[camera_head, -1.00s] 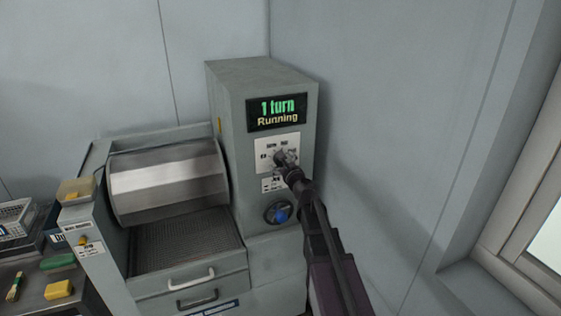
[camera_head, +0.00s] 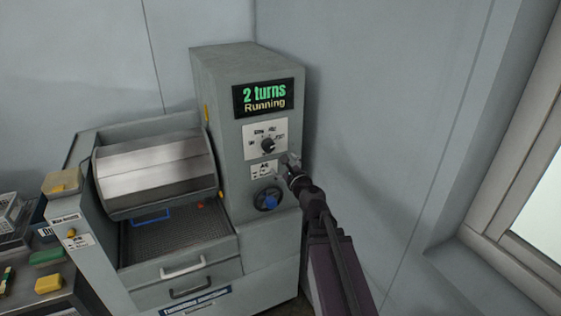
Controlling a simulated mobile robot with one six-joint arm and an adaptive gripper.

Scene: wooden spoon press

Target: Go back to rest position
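My gripper (camera_head: 290,160) is at the end of my dark arm, in front of the machine's control column, just below and right of the black knob (camera_head: 267,145). It appears apart from the knob. The fingers are small and seen from behind, so I cannot tell whether they are open or shut. The grey machine (camera_head: 220,75) has a display (camera_head: 265,97) reading "2 turns" and "Running". A blue round control (camera_head: 268,200) sits below the knob panel.
A metal drum (camera_head: 155,175) is on the machine's left, above a mesh tray (camera_head: 175,238) with a blue handle-like piece (camera_head: 150,216). A side table with yellow (camera_head: 48,284) and green (camera_head: 46,256) blocks is at left. A wall and a window (camera_head: 525,210) are at right.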

